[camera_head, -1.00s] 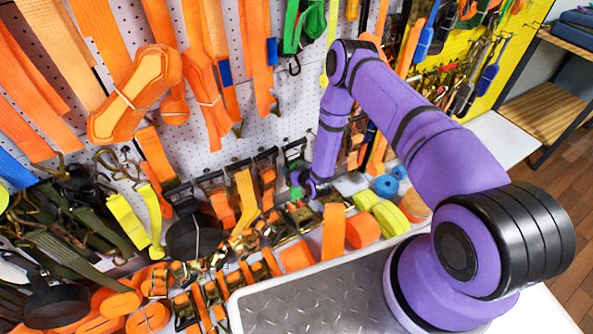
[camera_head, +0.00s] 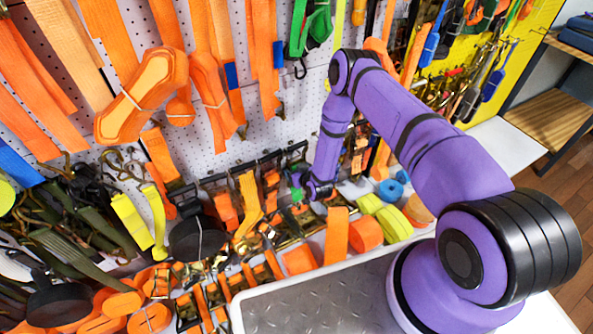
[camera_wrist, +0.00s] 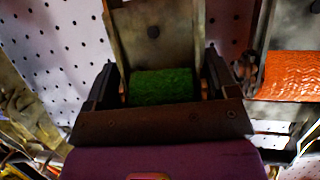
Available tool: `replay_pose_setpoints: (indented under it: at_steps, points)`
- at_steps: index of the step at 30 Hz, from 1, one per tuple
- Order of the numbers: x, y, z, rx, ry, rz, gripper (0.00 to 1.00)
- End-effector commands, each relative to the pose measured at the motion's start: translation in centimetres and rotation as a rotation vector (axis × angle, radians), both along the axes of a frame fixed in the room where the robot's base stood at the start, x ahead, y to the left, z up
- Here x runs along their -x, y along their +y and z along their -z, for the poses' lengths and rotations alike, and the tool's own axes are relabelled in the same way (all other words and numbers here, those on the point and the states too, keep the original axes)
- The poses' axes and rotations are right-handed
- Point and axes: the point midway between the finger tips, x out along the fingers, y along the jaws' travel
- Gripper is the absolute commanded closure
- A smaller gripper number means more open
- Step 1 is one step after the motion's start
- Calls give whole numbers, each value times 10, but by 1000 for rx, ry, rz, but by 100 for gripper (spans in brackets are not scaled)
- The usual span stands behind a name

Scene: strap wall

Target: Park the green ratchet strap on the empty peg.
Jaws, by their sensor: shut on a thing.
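The green ratchet strap (camera_wrist: 162,86) is between the fingers of my gripper (camera_wrist: 160,80) in the wrist view. My gripper is shut on it. A worn metal ratchet frame (camera_wrist: 155,35) rises beyond the green webbing, in front of the white pegboard. In the head view my gripper (camera_head: 300,189) is low at the wall, at the right end of a row of hanging ratchets, with a bit of green beside it. Its fingers are too small to make out there. I cannot make out the empty peg in either view.
An orange ratchet strap (camera_wrist: 290,75) hangs close to the right of my gripper in the wrist view. Long orange straps (camera_head: 140,95) and another green strap (camera_head: 310,25) hang higher on the pegboard (camera_head: 285,130). Coiled orange straps (camera_head: 365,233) crowd the shelf below.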

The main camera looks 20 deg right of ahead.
Motion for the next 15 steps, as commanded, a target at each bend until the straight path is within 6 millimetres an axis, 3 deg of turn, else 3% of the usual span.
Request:
replay_pose_setpoints:
  at_steps: [11, 12, 15]
  points:
    - [-1, 0, -1, -1, -3, 0, 80]
    - [-1, 0, -1, -1, -3, 0, 18]
    - [-1, 0, -1, -1, -3, 0, 0]
